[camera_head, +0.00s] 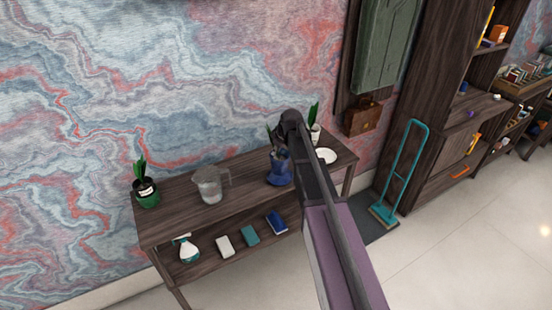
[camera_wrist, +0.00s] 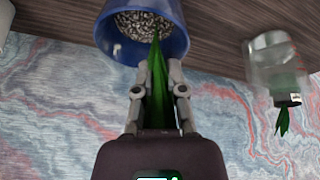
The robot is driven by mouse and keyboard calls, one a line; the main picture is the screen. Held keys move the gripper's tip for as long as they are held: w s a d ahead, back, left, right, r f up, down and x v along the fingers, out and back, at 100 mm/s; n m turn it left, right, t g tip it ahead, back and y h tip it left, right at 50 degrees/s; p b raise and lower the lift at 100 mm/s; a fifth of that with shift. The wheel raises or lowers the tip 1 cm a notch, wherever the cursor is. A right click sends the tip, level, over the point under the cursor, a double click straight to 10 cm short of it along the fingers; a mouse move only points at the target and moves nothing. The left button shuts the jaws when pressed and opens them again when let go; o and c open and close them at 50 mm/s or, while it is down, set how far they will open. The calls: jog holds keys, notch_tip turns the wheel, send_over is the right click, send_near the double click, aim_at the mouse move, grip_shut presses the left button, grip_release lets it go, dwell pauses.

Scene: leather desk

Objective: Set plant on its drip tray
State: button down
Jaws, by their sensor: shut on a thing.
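A plant in a blue pot (camera_head: 279,172) is at the right part of the wooden table, partly behind my arm in the head view. In the wrist view the blue pot (camera_wrist: 180,35) shows its gravel fill and a green leaf (camera_wrist: 158,80). My gripper (camera_wrist: 156,66) is shut on this plant, its fingers on both sides of the leaf near the pot's rim. I cannot tell whether the pot touches the table. A round white dish (camera_head: 326,156), likely the drip tray, lies to the right of the pot and looks empty.
A plant in a white pot (camera_head: 315,133) stands behind the dish. A glass pitcher (camera_head: 210,184) and a plant in a green pot (camera_head: 147,194) stand to the left. A teal-handled broom (camera_head: 402,175) stands at the right.

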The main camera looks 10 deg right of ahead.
aim_at(277, 160)
jog(key=shift+f+b, duration=0.55)
jog(key=shift+f, duration=0.15)
jog(key=shift+f+b, duration=1.05)
jog(key=shift+b, duration=0.05)
jog(key=shift+f, duration=0.1)
jog(key=c, duration=0.7)
grip_release()
jog(key=shift+r, duration=0.25)
jog(key=p+v, duration=1.1)
jog(key=shift+s+r, duration=0.2)
jog(key=shift+r, duration=0.15)
jog(key=shift+d, duration=0.1)
